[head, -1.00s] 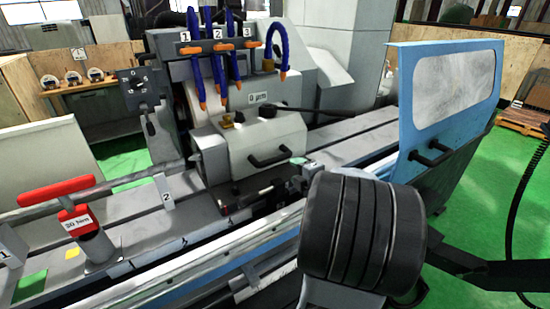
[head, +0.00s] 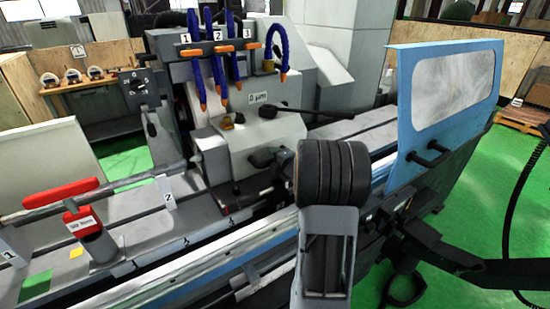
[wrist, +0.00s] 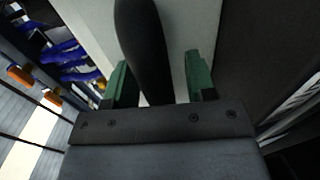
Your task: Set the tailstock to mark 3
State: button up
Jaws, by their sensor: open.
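No part is labelled as the tailstock, so I cannot tell for sure which it is. A light grey housing labelled "0 µm" (head: 256,98) stands mid-machine on the table (head: 125,215). A block with a red handle (head: 62,192) stands at the left. Number plate 1 (head: 10,253) is at far left and plate 2 (head: 168,196) is between block and housing. I cannot make out a plate 3 on the table. My gripper (wrist: 157,65) is open in the wrist view, with green fingers either side of a black bar (wrist: 143,45). My arm hides it in the head view.
A blue guard with a window (head: 452,85) stands at the right. A long black lever (head: 315,113) sticks out to the right from the housing.

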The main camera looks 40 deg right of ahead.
jog(key=shift+w, duration=0.2)
grip_shut()
dwell(0.4)
